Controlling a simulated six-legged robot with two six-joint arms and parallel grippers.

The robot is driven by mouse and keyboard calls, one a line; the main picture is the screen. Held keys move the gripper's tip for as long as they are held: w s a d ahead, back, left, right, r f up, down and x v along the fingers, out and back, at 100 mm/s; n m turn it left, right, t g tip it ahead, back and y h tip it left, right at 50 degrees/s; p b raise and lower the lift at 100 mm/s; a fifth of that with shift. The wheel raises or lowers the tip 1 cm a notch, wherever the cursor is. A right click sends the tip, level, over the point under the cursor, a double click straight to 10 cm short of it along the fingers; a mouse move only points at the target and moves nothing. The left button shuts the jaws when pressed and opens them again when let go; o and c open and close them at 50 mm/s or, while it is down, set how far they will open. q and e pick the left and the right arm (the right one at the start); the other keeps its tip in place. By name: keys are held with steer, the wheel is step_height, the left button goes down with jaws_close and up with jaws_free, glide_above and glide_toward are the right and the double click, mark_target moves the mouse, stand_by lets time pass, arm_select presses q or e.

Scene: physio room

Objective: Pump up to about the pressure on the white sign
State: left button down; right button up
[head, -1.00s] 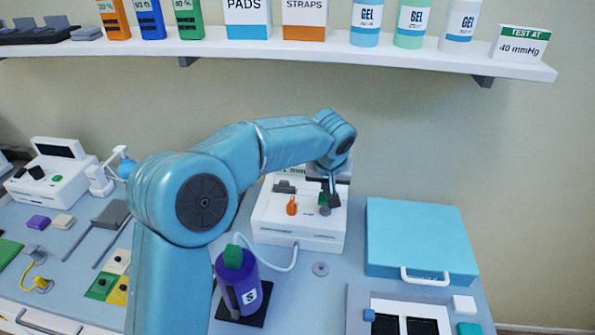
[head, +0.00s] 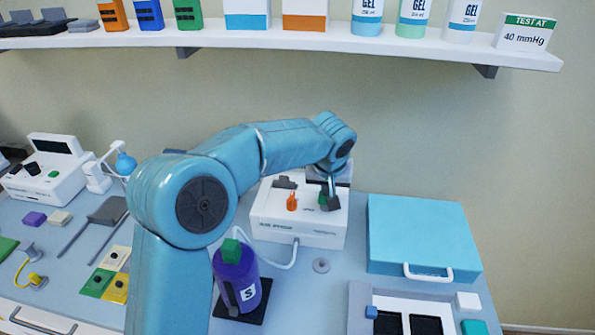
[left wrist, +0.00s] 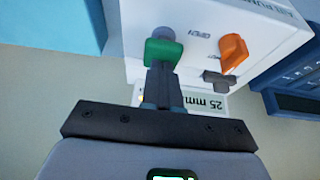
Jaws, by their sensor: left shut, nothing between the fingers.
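The white sign (head: 524,36) on the shelf reads "TEST AT 40 mmHg". The white pump box (head: 298,228) stands on the table with an orange knob (head: 292,202) and a green button (head: 323,201). In the left wrist view the green button (left wrist: 163,52) is at my fingertips and the orange knob (left wrist: 233,52) is beside it. A pale readout (left wrist: 205,104) shows "25 mm" upside down, partly hidden. My left gripper (head: 332,198) is shut and empty; its tips (left wrist: 164,72) appear to touch the green button. My right gripper is out of view.
A hose joins the box to a purple cylinder (head: 236,275) marked S on a black pad. A blue case (head: 422,235) stands right, with a grey tray (head: 358,310) in front. Another white device (head: 52,170) stands left. The shelf (head: 330,42) crosses above.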

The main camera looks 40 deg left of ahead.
arm_select(q)
steer(key=shift+f+b, duration=0.6)
steer(key=shift+f, duration=0.35)
steer(key=shift+r+p, duration=1.65)
steer(key=shift+r, duration=0.6)
steer(key=shift+f+b, duration=1.85)
steer(key=shift+f, duration=0.25)
steer(key=shift+r, duration=0.2)
steer(key=shift+r+p, duration=1.45)
steer(key=shift+r, duration=0.4)
steer(key=shift+r, duration=0.1)
